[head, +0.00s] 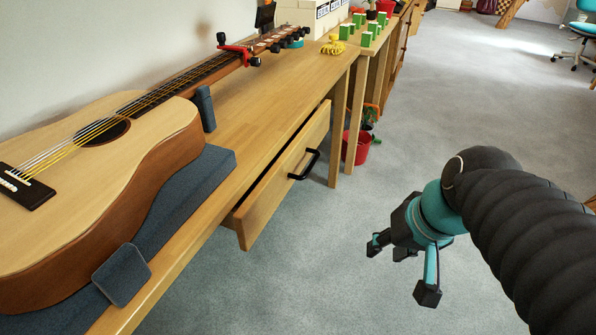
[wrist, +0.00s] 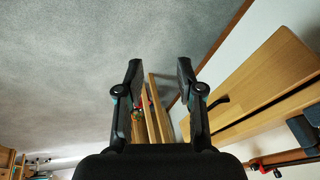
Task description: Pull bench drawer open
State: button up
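The bench drawer (head: 283,178) is a wooden drawer under the bench top, standing partly out from the bench (head: 262,88). Its black handle (head: 304,164) is on the front face. In the wrist view the handle (wrist: 217,104) shows right of the fingers, with the wooden drawer front (wrist: 245,97) beside it. My gripper (head: 400,268) is open and empty over the floor, to the right of the drawer and apart from the handle. In the wrist view its two fingers (wrist: 159,75) are spread with nothing between them.
A guitar (head: 150,165) lies on a dark blue support (head: 190,190) on the bench. A red clamp-like piece (head: 236,50) is on its neck. Green blocks (head: 366,39) stand on a farther table. A red pot (head: 357,150) is on the floor.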

jog(key=w+a+f+g+y+b, duration=0.2)
jog(key=w+a+y, duration=0.2)
jog(key=w, duration=0.1)
jog(key=m+t+y+b, duration=0.2)
jog(key=m+t+y, duration=0.15)
jog(key=y, duration=0.45)
send_near(310, 165)
jog(key=shift+t, duration=0.25)
jog(key=x, duration=1)
jog(key=shift+s+f+p, duration=0.15)
jog(key=shift+f+p, duration=0.2)
jog(key=shift+p, duration=0.05)
grip_shut()
